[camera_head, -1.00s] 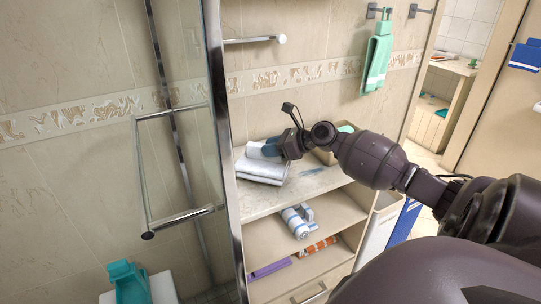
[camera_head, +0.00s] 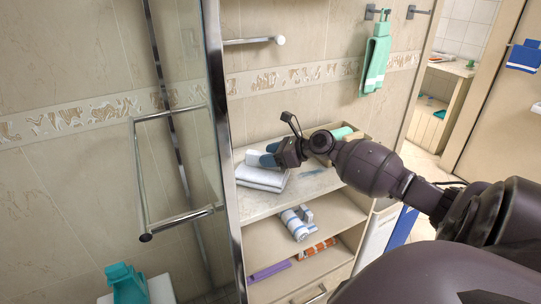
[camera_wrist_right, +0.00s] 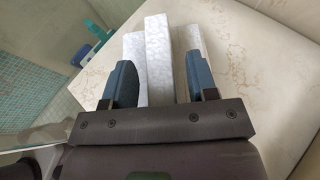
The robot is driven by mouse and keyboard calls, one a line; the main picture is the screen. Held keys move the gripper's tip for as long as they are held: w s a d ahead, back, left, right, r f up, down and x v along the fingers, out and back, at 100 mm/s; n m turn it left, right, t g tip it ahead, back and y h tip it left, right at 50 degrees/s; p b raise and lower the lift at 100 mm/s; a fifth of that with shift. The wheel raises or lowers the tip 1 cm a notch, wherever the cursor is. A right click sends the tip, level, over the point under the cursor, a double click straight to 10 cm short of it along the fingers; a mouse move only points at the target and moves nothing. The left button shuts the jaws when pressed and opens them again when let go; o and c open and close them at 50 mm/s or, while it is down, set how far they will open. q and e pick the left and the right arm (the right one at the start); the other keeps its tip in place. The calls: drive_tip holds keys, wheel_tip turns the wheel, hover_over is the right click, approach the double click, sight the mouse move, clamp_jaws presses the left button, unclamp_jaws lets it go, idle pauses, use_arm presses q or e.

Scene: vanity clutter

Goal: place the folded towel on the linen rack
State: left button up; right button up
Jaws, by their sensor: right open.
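White folded towels lie stacked on the top of a beige shelf unit, which looks like the linen rack (camera_head: 318,183). A lower folded towel (camera_head: 262,180) lies flat, with a smaller white folded towel (camera_head: 256,159) at its back. My right gripper (camera_head: 262,153) is open at the smaller towel. In the right wrist view, the open blue-grey fingers (camera_wrist_right: 160,83) stand on either side of a long white towel (camera_wrist_right: 158,55), with gaps beside it. More white cloth shows to both sides. My left gripper is not in view.
A box with a green roll (camera_head: 342,132) stands behind my right wrist. A glass shower panel with a metal frame (camera_head: 226,150) stands close on the left. The front of the unit's top is clear.

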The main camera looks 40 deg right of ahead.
drive_tip(key=shift+s+d+r, duration=0.1)
drive_tip(key=shift+s+r, duration=0.05)
drive_tip(key=shift+r, duration=0.05)
drive_tip(key=p+v, duration=0.2)
drive_tip(key=v, duration=0.9)
drive_tip(key=shift+s+r, duration=0.25)
drive_tip(key=shift+d, duration=0.15)
